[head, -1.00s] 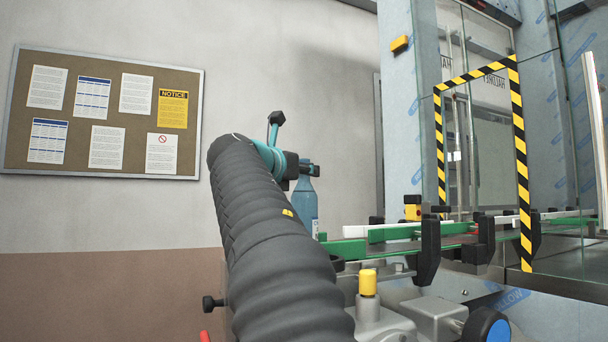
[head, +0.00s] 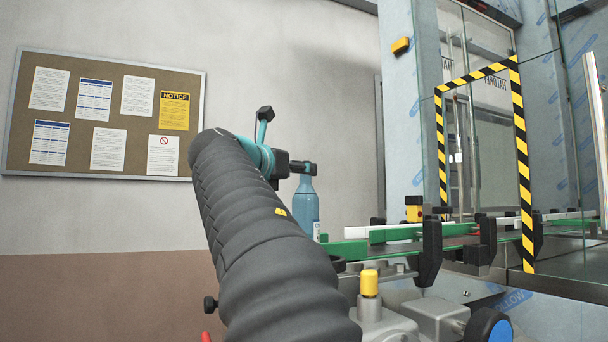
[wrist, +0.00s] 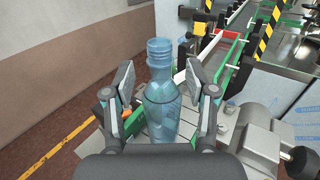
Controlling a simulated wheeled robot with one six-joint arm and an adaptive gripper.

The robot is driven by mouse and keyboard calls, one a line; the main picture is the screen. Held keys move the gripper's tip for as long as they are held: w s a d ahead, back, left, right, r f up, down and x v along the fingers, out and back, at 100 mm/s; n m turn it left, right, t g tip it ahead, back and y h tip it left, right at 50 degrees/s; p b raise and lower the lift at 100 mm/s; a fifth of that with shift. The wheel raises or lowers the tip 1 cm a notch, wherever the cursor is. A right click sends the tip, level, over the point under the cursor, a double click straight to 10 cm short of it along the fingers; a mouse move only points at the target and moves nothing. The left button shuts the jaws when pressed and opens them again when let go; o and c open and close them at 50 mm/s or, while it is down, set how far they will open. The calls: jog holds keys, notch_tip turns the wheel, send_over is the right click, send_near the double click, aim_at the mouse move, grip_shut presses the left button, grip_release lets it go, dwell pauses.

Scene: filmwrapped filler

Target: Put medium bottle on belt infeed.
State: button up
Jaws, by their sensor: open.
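My gripper (wrist: 160,84) is open, with one finger on each side of the bottle and a visible gap on both sides. In the head view my gripper (head: 304,168) is at the height of the bottle's neck. The belt (wrist: 235,62) runs away to the upper right between green rails. The bottle's base and what it rests on are partly hidden.
Green guide rails (head: 345,250) and black clamps (head: 432,250) line the conveyor. A yellow-and-black striped frame (head: 520,160) and glass panels stand at the right. A yellow-capped grey fitting (head: 369,283) is in front of the belt. A notice board (head: 60,90) hangs on the wall.

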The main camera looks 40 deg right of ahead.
jog(key=v, duration=0.8)
